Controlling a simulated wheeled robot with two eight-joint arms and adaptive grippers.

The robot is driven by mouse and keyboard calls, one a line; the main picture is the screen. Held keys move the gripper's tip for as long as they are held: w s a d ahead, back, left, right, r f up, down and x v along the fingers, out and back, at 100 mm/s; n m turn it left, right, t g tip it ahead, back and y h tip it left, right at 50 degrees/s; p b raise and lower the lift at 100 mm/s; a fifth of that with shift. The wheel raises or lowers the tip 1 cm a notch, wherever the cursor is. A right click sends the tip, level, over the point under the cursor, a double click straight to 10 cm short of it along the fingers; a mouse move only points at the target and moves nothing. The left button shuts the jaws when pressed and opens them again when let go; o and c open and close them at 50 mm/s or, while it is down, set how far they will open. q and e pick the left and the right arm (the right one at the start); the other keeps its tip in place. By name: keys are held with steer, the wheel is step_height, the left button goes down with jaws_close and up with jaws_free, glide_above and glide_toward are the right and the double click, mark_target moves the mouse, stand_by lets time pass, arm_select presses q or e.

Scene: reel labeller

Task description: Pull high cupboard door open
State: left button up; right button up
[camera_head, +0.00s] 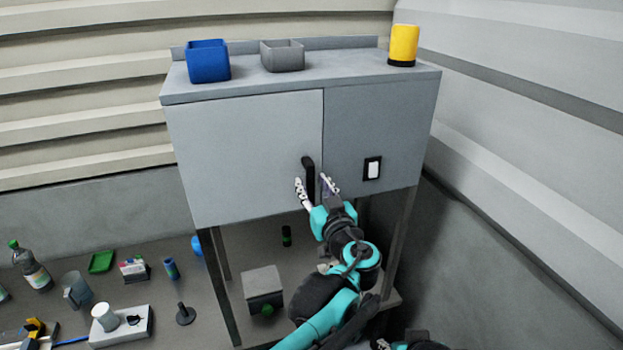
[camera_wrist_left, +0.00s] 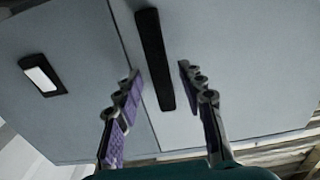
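The high cupboard (camera_head: 375,105) is a grey box on legs. Its wide left-hand door (camera_head: 240,150) looks flush with the front. A black vertical handle (camera_head: 308,172) sits near the door's right edge. My left gripper (camera_head: 315,183) is open at the handle. In the left wrist view the handle (camera_wrist_left: 154,50) lies between the two fingers of the gripper (camera_wrist_left: 160,78), with a gap on each side. Only a small part of what looks like my right gripper (camera_head: 380,344) shows at the bottom edge; its fingers cannot be made out.
A blue bin (camera_head: 208,62), a grey bin (camera_head: 282,56) and a yellow cylinder (camera_head: 403,46) stand on the cupboard top. A black-framed white switch (camera_head: 372,168) is on the right panel. Below are a grey box (camera_head: 263,285) and several small items on the left.

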arm_select(q)
steer(key=shift+x, duration=0.8)
steer(key=shift+a, duration=0.1)
jaws_close()
steer(key=shift+s, duration=0.15)
